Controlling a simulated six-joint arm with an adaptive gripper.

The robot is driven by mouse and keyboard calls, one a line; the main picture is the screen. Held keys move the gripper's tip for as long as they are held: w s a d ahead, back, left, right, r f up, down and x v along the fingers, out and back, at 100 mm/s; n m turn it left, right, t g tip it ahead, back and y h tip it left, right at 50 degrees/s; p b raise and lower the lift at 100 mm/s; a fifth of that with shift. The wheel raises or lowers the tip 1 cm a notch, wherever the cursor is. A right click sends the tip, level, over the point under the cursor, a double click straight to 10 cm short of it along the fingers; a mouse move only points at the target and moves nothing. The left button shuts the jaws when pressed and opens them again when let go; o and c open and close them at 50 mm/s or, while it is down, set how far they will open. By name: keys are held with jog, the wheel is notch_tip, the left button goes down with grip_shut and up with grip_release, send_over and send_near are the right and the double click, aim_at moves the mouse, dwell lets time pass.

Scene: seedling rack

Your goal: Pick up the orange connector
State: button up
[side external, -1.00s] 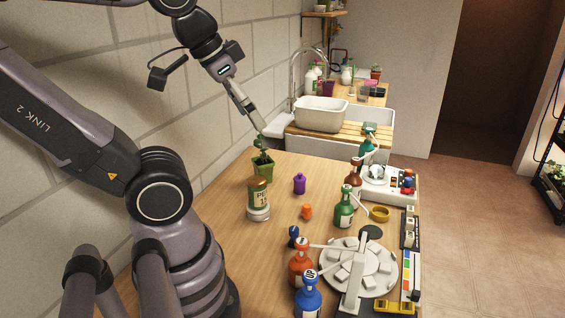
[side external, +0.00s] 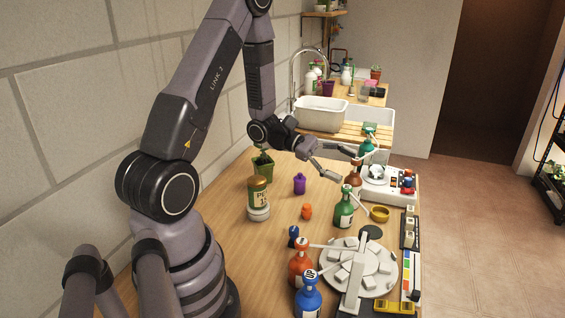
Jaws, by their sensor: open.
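The orange connector (side external: 307,212) is a small upright piece standing on the wooden table, near its middle. My gripper (side external: 347,164) is open, with its two fingers spread and pointing right. It is above the far part of the table, behind and to the right of the connector in the picture, and apart from it. I see nothing held between the fingers. The connector is in full view.
A purple piece (side external: 299,184) and a dark blue piece (side external: 293,237) stand near the connector. A labelled jar (side external: 258,197) is to its left, a green bottle (side external: 344,207) to its right. Red (side external: 301,266) and blue (side external: 308,297) bottles and a round white carousel (side external: 385,268) are in front.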

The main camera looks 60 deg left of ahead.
jog(key=w+a+f+n+t+y, duration=0.2)
jog(key=a+f+n+t+y, duration=0.3)
jog(key=a+f+n, duration=0.35)
jog(key=n+y, duration=0.8)
jog(key=y, duration=0.1)
send_near(307, 212)
jog(key=w, duration=0.1)
jog(key=w+a+f, duration=0.1)
jog(key=w, duration=0.1)
jog(key=shift+w+a+f, duration=0.2)
jog(key=shift+a+f, duration=0.1)
jog(key=shift+w+f+g, duration=0.2)
jog(key=shift+f+g, duration=0.05)
jog(key=shift+g, duration=0.05)
jog(key=x, duration=0.6)
jog(key=shift+w, duration=0.4)
jog(key=c, duration=0.9)
